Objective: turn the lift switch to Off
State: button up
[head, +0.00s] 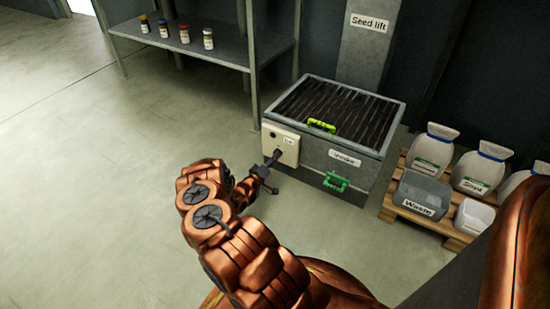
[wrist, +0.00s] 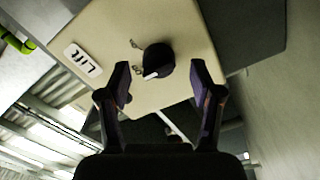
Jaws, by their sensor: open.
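The lift switch is a round dark knob (wrist: 158,60) with a white pointer mark, on a cream switch box with a "Lift" label (wrist: 82,60). In the wrist view the pointer is toward the lower left of the knob, near small lettering that I cannot read surely. The cream box (head: 281,144) also shows in the head view, on the front left of the grey intake bin (head: 345,165). My gripper (wrist: 162,82) is open, its two fingers either side of and just below the knob in the wrist picture. I cannot tell whether they touch it.
The bin has a grated top, a yellow-green handle (head: 321,125) and a green handle (head: 336,182). A grey shelf (head: 185,45) with several small bottles stands behind left. A pallet (head: 440,224) with sacks and a "Waste" box (head: 421,194) is at right. The floor at left is clear.

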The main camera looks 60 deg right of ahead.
jog(key=a, duration=1)
jog(key=shift+s, duration=0.2)
jog(key=shift+r, duration=0.1)
